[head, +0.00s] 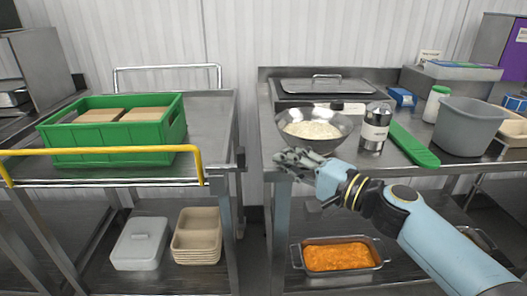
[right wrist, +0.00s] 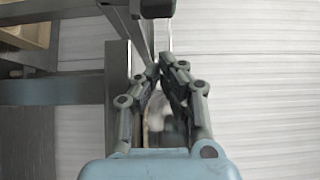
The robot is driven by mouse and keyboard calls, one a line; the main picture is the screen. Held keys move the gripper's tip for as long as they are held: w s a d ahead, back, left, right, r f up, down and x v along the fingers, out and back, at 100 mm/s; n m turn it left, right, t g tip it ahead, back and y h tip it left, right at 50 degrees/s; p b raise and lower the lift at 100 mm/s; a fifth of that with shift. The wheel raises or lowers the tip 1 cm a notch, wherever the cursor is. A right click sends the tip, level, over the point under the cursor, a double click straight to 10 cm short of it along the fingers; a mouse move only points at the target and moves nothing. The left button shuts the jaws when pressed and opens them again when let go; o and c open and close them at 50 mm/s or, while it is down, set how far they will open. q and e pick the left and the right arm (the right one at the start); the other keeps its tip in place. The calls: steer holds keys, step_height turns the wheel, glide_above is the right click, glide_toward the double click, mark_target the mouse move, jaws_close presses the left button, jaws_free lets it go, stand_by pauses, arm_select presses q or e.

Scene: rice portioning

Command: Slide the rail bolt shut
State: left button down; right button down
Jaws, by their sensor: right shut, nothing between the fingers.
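The yellow rail (head: 100,151) runs across the front of the left cart, in front of the green crate. A small dark fitting (head: 240,157) sits at the cart's right front corner, near the rail's right end; I cannot tell whether it is the rail bolt or how the bolt stands. My right gripper (head: 281,158) is shut and empty, in front of the counter's left front corner, to the right of that fitting and apart from it. In the right wrist view its fingertips (right wrist: 168,62) meet, near dark metal frame parts. My left gripper is out of view.
The green crate (head: 62,153) holds brown boxes on the left cart. A bowl of rice (head: 335,141), a shaker (head: 375,128) and a grey tub (head: 467,128) stand on the right counter. A pan of orange food (head: 296,258) sits below. A narrow gap separates cart and counter.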

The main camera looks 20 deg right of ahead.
mark_target(244, 168)
steer(key=a, duration=0.1)
steer(key=w+a+p, duration=0.1)
steer(key=w+a, duration=0.1)
steer(key=shift+a+r, duration=0.1)
steer(key=shift+a, duration=0.15)
steer(key=shift+w+a, duration=0.1)
steer(key=shift+a, duration=0.4)
steer(key=a, duration=0.2)
steer(key=w+a, duration=0.1)
steer(key=a, duration=0.1)
steer(key=shift+d, duration=0.15)
